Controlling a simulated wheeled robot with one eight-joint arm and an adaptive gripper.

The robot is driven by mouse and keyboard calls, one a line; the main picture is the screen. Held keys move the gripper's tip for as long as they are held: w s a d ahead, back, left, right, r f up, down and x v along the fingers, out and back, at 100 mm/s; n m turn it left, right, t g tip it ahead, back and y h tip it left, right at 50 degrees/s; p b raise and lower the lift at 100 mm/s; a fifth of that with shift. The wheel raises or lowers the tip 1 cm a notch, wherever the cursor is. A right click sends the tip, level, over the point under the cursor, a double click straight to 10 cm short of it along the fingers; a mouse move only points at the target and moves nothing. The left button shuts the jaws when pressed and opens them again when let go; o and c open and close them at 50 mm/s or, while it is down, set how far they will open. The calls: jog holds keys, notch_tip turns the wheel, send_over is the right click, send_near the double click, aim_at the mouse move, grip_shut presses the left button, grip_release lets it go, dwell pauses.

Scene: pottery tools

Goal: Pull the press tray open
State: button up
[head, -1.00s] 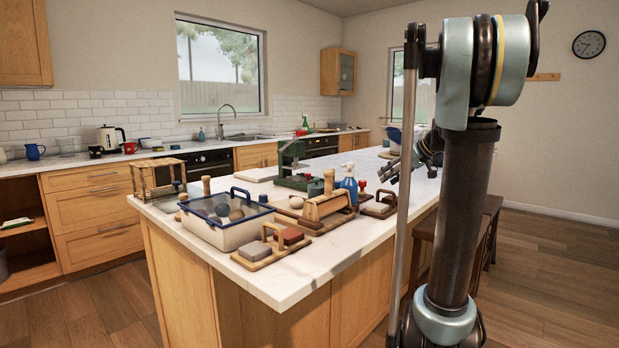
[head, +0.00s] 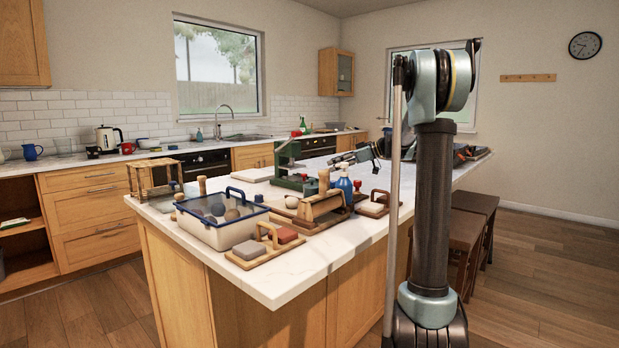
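The green press (head: 285,156) stands on the kitchen island, left of my arm. Its low green base (head: 292,182) shows in part behind a wooden-handled tool. I cannot make out the tray or how far it is open. My gripper (head: 335,160) reaches left from behind my arm's upright part, a little above the island top. It is to the right of the press and appears apart from it. Its fingers are too small to tell whether they are open or shut.
A blue-rimmed bin (head: 218,236) stands at the island's near left, beside a board with sponge-like blocks (head: 262,248). A wooden-handled tool (head: 318,208) and a blue spray bottle (head: 345,186) stand before the press. Stools (head: 470,225) stand at the island's right.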

jog(key=x, duration=1.3)
jog(key=shift+d+f, duration=0.1)
grip_shut()
jog(key=shift+d, duration=0.1)
